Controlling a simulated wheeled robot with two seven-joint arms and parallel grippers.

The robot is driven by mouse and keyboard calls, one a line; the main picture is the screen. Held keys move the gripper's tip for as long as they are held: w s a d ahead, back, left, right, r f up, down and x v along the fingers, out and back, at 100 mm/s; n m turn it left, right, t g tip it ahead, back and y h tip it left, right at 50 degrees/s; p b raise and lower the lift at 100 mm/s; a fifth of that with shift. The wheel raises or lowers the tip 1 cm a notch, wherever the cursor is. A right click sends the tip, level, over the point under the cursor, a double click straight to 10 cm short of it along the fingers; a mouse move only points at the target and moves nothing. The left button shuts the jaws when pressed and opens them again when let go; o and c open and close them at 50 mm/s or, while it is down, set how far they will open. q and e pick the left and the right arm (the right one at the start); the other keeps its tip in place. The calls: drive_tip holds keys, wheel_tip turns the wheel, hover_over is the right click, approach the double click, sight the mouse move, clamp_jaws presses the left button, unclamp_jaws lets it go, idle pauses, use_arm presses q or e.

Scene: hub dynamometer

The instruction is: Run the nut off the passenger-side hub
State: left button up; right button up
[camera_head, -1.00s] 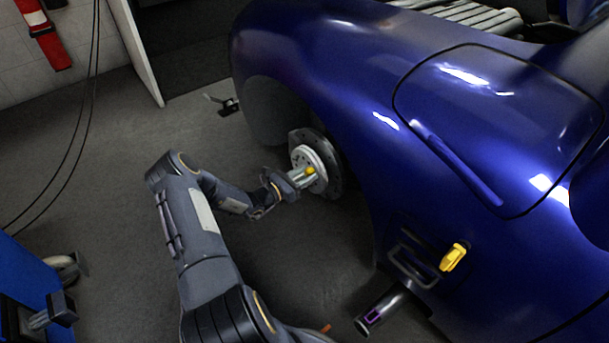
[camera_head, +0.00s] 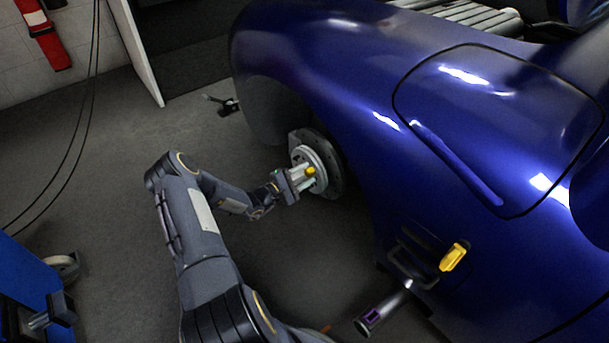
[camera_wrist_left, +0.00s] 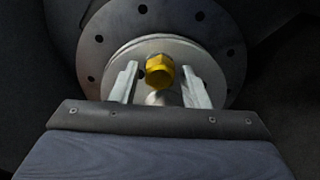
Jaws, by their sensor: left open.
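The yellow nut (camera_head: 311,171) sits at the centre of the hub (camera_head: 318,160) under the blue car's wheel arch. The left wrist view shows the yellow nut (camera_wrist_left: 159,70) on the pale hub face (camera_wrist_left: 192,57), with a dark drilled disc (camera_wrist_left: 222,40) behind it. My left gripper (camera_head: 305,178) is at the hub. Its two pale fingers (camera_wrist_left: 162,84) are apart, one on each side of the nut, with gaps between them and it. How far the fingertips reach along the nut is hard to tell. My right gripper is not in view.
The blue car body (camera_head: 370,80) overhangs the hub. A yellow piece (camera_head: 453,257) and a metal pipe (camera_head: 385,308) show low on its side. A blue machine (camera_head: 25,285) stands at the lower left. Grey floor (camera_head: 110,160) around my left arm is open.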

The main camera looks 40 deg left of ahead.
use_arm(q)
drive_tip(key=shift+c, duration=0.3)
drive_tip(key=c, duration=0.8)
drive_tip(key=n, duration=1.4)
drive_tip(key=o, duration=0.8)
drive_tip(key=shift+o, duration=0.2)
